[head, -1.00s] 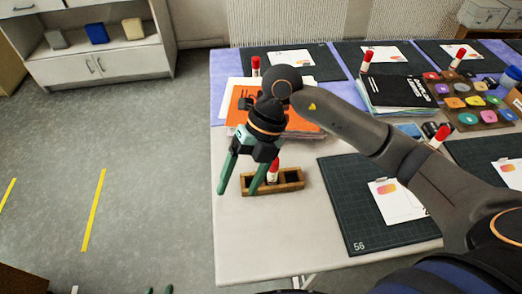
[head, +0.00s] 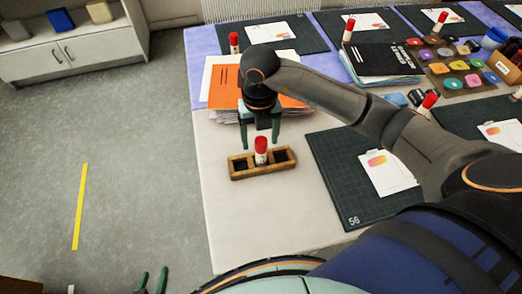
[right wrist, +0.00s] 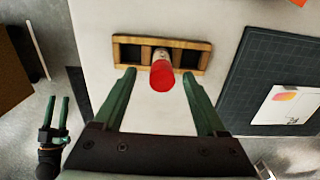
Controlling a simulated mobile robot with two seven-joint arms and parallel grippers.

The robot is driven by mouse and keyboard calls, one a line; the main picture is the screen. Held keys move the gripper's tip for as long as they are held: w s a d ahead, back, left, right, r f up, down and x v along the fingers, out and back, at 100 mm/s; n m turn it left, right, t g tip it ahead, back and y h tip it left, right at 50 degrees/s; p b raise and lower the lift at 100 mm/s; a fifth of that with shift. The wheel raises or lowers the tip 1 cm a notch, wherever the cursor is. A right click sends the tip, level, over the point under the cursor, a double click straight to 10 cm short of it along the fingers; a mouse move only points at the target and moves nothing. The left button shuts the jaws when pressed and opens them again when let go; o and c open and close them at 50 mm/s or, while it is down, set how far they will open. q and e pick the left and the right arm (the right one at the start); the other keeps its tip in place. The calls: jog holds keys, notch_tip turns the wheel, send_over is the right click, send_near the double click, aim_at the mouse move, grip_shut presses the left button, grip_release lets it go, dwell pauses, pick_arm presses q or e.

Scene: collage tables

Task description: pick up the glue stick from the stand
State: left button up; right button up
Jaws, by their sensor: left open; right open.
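A glue stick (head: 261,152) with a red cap and white body stands upright in the middle slot of a small wooden stand (head: 240,174) near the table's left edge. The slots on either side look empty. My right gripper (head: 261,145) is open, pointing down above the stand, with its fingers on either side of the cap and apart from it. In the right wrist view the red cap (right wrist: 161,76) lies between the two green fingertips. My left gripper (head: 153,273) is open and empty, low over the floor left of the table.
A stack with an orange folder (head: 228,90) lies behind the stand. A dark cutting mat (head: 345,185) is to its right. Other red-capped glue sticks (head: 234,43) stand farther back. The table's front left is bare.

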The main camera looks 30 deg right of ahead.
aim_at(261, 154)
notch_tip(261, 154, down, 4)
jog(key=shift+s+d+r, duration=0.1)
jog(key=shift+r, duration=0.05)
grip_shut()
dwell(0.6)
